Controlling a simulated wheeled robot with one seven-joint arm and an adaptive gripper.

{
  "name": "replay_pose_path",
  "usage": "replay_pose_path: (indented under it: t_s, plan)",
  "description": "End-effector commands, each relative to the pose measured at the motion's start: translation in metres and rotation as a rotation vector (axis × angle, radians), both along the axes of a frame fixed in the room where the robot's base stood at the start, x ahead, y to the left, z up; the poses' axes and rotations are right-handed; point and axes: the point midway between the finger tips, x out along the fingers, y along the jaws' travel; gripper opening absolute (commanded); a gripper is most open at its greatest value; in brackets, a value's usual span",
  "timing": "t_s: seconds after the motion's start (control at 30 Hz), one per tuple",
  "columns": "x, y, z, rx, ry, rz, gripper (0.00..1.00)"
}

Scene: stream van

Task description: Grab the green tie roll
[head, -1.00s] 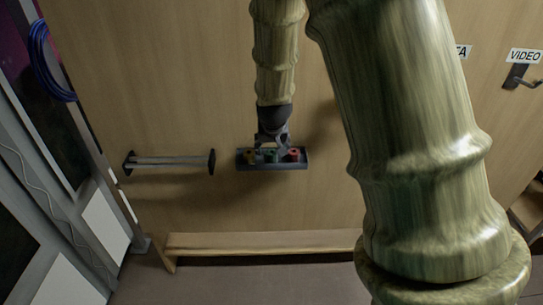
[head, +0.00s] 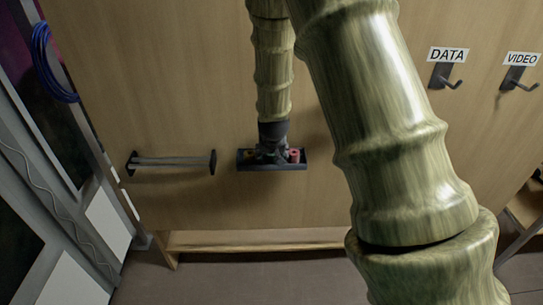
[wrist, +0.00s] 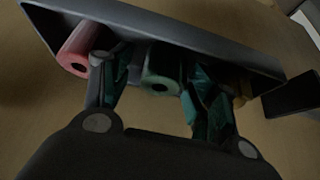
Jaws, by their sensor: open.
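The green tie roll (wrist: 161,68) sits in a dark tray (head: 244,165) on the wooden wall, between a red roll (wrist: 79,47) and a yellow roll (wrist: 241,92). My gripper (wrist: 151,76) is open, with one finger on each side of the green roll; I cannot tell whether either finger touches it. In the head view my gripper (head: 272,150) is down at the tray and hides the green roll. The red roll (head: 294,156) shows to its right there, and a little of the yellow roll (head: 249,154) to its left.
A horizontal bar holder (head: 172,161) is on the wall left of the tray. A wooden bench (head: 250,240) runs below. Blue cable (head: 48,62) hangs at the upper left. Hooks labelled DATA (head: 446,77) and VIDEO (head: 519,80) are at the right.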

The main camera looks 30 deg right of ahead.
Motion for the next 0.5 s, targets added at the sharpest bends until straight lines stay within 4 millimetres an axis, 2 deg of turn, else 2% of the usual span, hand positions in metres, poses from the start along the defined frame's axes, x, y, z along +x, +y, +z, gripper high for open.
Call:
replay_pose_path:
  t_s: [0.3, 0.37, 0.5]
  plan:
    - [0.0011, -0.0006, -0.0026, 0.0, 0.0, 0.0, 0.6]
    - [0.0012, -0.0005, -0.0025, 0.0, 0.0, 0.0, 0.51]
    - [0.0012, -0.0005, -0.0024, 0.0, 0.0, 0.0, 0.25]
